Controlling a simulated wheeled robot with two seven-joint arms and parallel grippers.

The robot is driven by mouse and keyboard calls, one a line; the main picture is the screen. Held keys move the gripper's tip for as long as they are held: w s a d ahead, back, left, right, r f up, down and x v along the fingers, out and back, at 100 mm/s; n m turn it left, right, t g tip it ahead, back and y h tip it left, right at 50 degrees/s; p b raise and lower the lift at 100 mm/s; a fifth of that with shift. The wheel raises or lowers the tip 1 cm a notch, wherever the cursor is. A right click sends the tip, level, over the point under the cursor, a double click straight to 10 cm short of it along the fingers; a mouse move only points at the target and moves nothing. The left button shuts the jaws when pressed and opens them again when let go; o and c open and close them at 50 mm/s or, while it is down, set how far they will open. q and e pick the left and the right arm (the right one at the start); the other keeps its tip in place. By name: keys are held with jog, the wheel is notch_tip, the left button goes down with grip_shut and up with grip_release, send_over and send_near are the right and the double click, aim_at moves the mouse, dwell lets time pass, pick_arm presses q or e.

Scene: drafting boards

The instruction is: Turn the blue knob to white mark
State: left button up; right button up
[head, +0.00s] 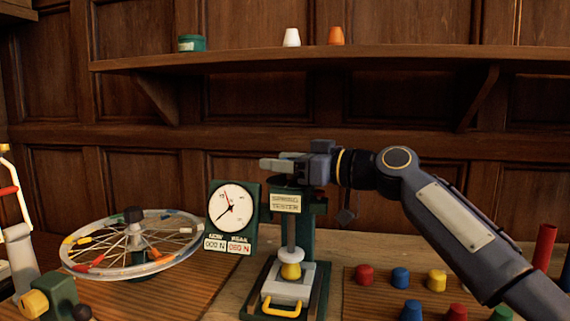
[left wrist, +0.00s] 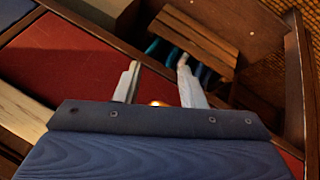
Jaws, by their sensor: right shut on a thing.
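Blue knob-like pieces stand on the wooden board at the lower right of the head view, one in the back row (head: 400,278) and one in front (head: 411,311). I cannot tell which is the task's knob, and I see no clear white mark. My right gripper (head: 281,163) is at the top of the green spring tester (head: 307,232), away from these pieces. It is shut at the dark round top part (head: 288,183), which its fingers partly hide. My left gripper (left wrist: 158,82) shows in the left wrist view, fingers apart, with nothing clearly held.
A dial gauge (head: 232,210) stands left of the tester. A spoked wheel (head: 133,243) is further left. Red (head: 364,275) and yellow (head: 436,281) pieces stand by the blue ones. A shelf (head: 330,57) runs behind. The left wrist view shows a red surface (left wrist: 75,62) and a wooden slatted block (left wrist: 195,38).

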jog(key=shift+n+g+y, duration=0.3)
jog(key=shift+g, duration=0.1)
jog(key=o, duration=1)
jog(key=shift+s+d, duration=0.15)
jog(key=shift+d, duration=0.25)
jog(key=b+v, duration=0.1)
jog(key=v, duration=0.6)
jog(key=shift+s+a, duration=0.1)
jog(key=shift+r, duration=0.1)
